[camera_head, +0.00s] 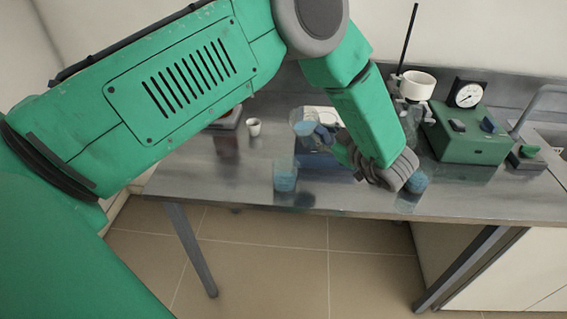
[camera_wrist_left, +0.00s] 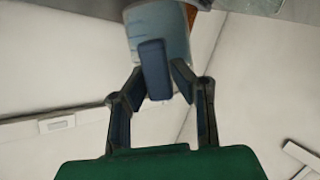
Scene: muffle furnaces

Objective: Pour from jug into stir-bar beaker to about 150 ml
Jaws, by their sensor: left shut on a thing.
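My left gripper (camera_head: 342,150) is shut on the handle of a clear jug (camera_head: 303,124) with blue liquid in it. The jug is held above the bench and looks tilted, with its mouth toward the left. In the left wrist view the fingers grip the blue-grey handle, and the pale jug body (camera_wrist_left: 162,32) shows beyond it. A clear beaker (camera_head: 285,176) with blue liquid stands on the bench below and a little left of the jug. I cannot see a stir bar or read its marks, nor any stream. My right gripper is out of view.
Another vessel with blue liquid (camera_head: 417,181) stands just right of my wrist. A small white cup (camera_head: 254,127) is at the back left. A green box (camera_head: 468,137), a gauge (camera_head: 467,94) and a stand with a white bowl (camera_head: 416,85) are at right. The bench (camera_head: 215,182) is clear at front left.

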